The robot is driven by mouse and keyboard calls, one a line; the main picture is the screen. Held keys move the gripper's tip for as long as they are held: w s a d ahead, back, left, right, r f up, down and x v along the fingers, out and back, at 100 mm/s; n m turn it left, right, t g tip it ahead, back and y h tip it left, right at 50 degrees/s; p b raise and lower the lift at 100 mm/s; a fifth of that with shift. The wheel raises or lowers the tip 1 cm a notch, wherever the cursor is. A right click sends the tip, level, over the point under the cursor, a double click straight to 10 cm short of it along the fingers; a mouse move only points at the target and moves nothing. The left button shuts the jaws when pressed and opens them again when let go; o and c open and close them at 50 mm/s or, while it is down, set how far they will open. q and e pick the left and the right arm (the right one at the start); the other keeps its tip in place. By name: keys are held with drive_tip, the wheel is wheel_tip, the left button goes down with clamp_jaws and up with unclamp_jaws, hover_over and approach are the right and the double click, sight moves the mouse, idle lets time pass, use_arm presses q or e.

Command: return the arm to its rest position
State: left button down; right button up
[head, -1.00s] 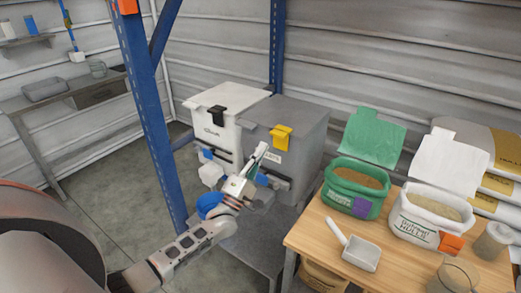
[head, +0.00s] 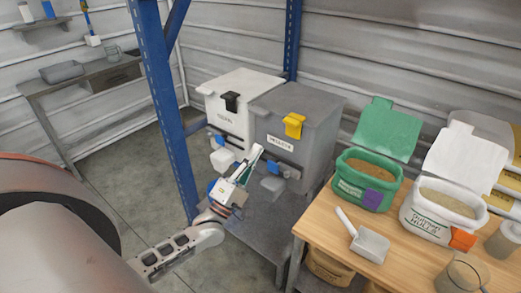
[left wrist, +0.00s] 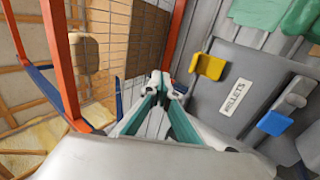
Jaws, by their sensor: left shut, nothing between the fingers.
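My left arm (head: 185,248) reaches in from the bottom left of the head view. Its gripper (head: 256,152) points up and away, in front of the grey bin, and its fingers are together with nothing between them. In the left wrist view the closed fingertips (left wrist: 160,82) show at the centre, with the grey bin to their right. I cannot tell the exact gap between gripper and bin. My right gripper is not in view.
The white bin (head: 220,115) and grey bin (head: 300,140) stand on a low grey shelf (head: 255,235). A blue post (head: 165,125) rises left of the gripper. A wooden table (head: 340,250) at right holds a green bag (head: 364,188), a white bag (head: 425,222) and a scoop (head: 370,246).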

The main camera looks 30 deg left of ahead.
use_arm(q)
drive_tip(key=s+d+f+m+g+h, duration=0.1)
drive_tip(key=s+d+f+m+g, duration=0.2)
drive_tip(key=d+f+m, duration=0.4)
drive_tip(key=s+d+f+m+g+h, duration=0.1)
drive_tip(key=s+d+f+m+g, duration=0.35)
drive_tip(key=f, duration=0.45)
drive_tip(key=s+d+f+m+g, duration=0.2)
drive_tip(key=s+f+m+g, duration=0.1)
drive_tip(key=s+f+m, duration=0.2)
drive_tip(key=s+d+f+m+g+y, duration=0.1)
drive_tip(key=s+d+f+m+g, duration=0.2)
drive_tip(key=s+f+m, duration=0.2)
drive_tip(key=s+f, duration=0.3)
drive_tip(key=shift+s+f, duration=0.2)
drive_tip(key=shift+s, duration=0.05)
